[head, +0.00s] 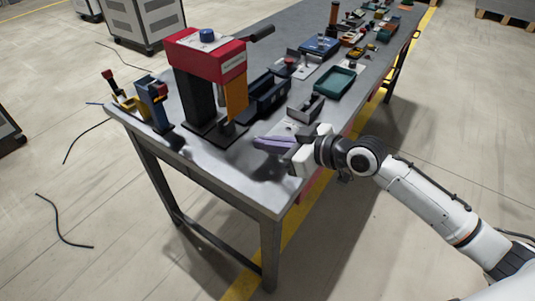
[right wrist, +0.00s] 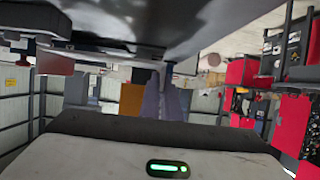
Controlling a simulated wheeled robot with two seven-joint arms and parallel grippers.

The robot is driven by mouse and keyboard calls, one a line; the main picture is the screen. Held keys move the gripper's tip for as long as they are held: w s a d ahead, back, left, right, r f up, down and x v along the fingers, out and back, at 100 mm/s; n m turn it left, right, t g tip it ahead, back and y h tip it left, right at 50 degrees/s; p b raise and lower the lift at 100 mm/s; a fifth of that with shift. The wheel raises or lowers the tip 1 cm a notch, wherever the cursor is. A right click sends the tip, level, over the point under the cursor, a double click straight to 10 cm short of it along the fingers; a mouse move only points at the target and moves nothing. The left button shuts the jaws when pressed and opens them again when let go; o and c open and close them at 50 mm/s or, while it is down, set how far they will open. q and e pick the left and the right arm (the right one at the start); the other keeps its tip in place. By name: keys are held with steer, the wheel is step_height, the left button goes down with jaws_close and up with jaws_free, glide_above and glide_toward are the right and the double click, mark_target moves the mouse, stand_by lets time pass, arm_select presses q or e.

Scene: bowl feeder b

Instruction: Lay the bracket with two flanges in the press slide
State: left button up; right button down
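A purple part (head: 274,143), which looks like the bracket, is held by my right gripper (head: 298,148) above the near end of the table, with a dark shadow below it. In the right wrist view the purple part (right wrist: 165,103) stands up past the gripper's edge; its flanges are hard to make out. The red press (head: 205,55) with an orange front plate (head: 236,97) stands to the left of the gripper, apart from the part. Its dark base (head: 218,135) shows, but I cannot make out the slide clearly. My left gripper is not in view.
A dark blue bin (head: 266,93) stands right of the press. A grey fixture (head: 306,107) and a green tray (head: 335,81) lie farther back. Yellow and blue stands (head: 152,100) are at the left table edge. The near table corner (head: 275,195) is bare.

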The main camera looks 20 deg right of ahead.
step_height(320, 180, up, 4)
steer(key=shift+f, duration=0.2)
steer(key=s+d+r+n+g+y, duration=0.1)
steer(key=s+d+r, duration=0.1)
steer(key=s, duration=0.6)
steer(key=s+d+r+n+g+y, duration=0.1)
steer(key=s+d+r+n+g, duration=0.1)
steer(key=s, duration=0.6)
steer(key=shift+s+d+y, duration=0.3)
steer(key=shift+s+d, duration=0.1)
steer(key=shift+d, duration=0.2)
steer(key=shift+a, duration=0.1)
